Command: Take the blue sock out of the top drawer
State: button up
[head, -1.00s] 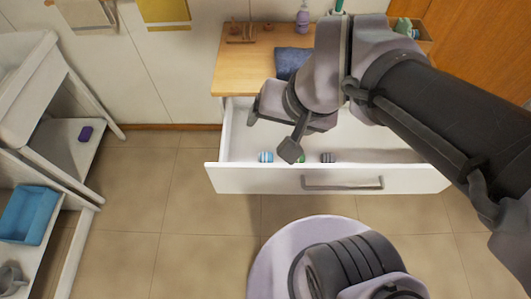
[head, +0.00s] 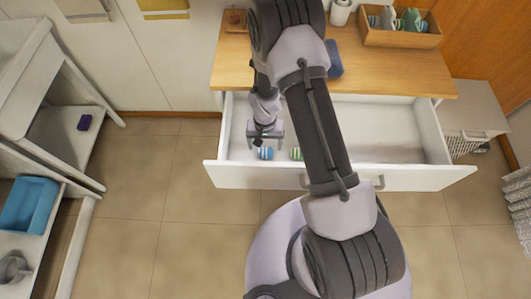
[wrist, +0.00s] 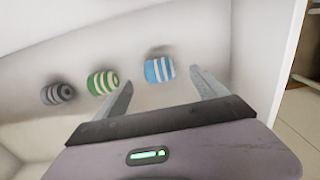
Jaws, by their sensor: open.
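The top drawer (head: 400,178) is pulled open under the wooden top. The blue sock, a small roll with white stripes, lies in the drawer near its left front in the head view (head: 265,153). In the wrist view the blue sock (wrist: 159,69) is just beyond the fingertips, closest to the left finger. A green striped sock (wrist: 102,82) and a grey striped sock (wrist: 58,93) lie in a row to its left there. My gripper (wrist: 160,80) is open and empty, with its fingers pointing down into the drawer. In the head view my arm hides the grey sock.
The drawer's side wall (wrist: 265,50) is close to the right finger. On the wooden top (head: 400,75) are a folded blue cloth (head: 334,60) and a wooden box (head: 400,38) of rolled socks. A white shelf with a blue bin (head: 30,205) stands at the left.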

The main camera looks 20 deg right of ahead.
aim_at(266, 150)
jog(key=f, duration=0.2)
jog(key=f+b, duration=0.1)
jog(key=f, duration=0.1)
jog(key=f+b, duration=0.1)
jog(key=f, duration=0.2)
jog(key=shift+w+d, duration=0.25)
jog(key=shift+r, duration=0.1)
jog(key=shift+c, duration=0.2)
